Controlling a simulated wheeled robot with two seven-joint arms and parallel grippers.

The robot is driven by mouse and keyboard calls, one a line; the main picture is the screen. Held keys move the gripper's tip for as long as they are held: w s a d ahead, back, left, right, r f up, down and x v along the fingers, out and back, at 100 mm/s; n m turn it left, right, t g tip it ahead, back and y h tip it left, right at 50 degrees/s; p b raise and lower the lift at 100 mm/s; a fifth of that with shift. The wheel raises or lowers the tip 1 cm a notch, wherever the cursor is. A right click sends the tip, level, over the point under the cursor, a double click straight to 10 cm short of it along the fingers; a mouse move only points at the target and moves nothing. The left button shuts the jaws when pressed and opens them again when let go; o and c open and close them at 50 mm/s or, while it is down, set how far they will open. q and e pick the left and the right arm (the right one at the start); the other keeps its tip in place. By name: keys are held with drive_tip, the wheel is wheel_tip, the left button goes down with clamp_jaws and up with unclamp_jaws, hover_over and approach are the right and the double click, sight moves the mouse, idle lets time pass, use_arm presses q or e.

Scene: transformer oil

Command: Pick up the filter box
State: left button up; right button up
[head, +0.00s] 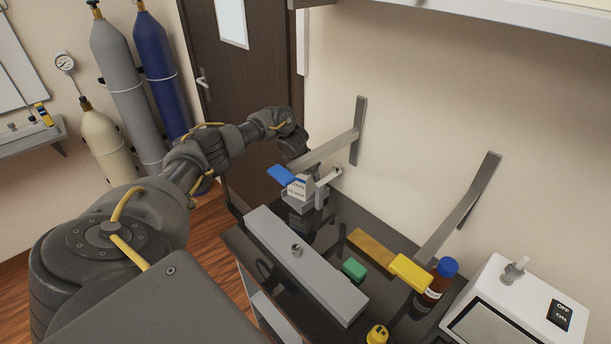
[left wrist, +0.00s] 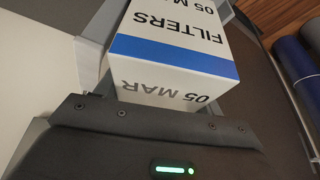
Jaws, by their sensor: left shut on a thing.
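The filter box (head: 299,188) is white with a blue band and dark print, and stands out at the far left end of the dark bench. In the left wrist view the box (left wrist: 172,50) fills the space in front of the palm, with "FILTERS" and "05 MAR" readable. My left gripper (head: 312,190) is shut on the box; its fingers are partly hidden in the head view. I cannot tell whether the box touches the bench. My right gripper is not in view.
On the bench, a long grey bar (head: 315,275), a green block (head: 354,269), a yellow block (head: 410,272), a brown bottle with blue cap (head: 438,279) and a white device (head: 510,310) lie to the right. Wall brackets (head: 460,208) rise behind. Gas cylinders (head: 122,80) stand at left.

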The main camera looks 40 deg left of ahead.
use_arm(q)
drive_tip(key=b+v, duration=0.1)
drive_tip(key=v, duration=0.2)
drive_tip(key=shift+a+r+b, duration=0.15)
drive_tip(key=shift+a+b, duration=0.05)
drive_tip(key=shift+b, duration=0.2)
drive_tip(key=s+a+b, duration=0.1)
drive_tip(key=s+b, duration=0.3)
drive_tip(key=s, duration=1.2)
drive_tip(key=shift+s+a+r+b, duration=0.2)
drive_tip(key=shift+s+b, duration=0.2)
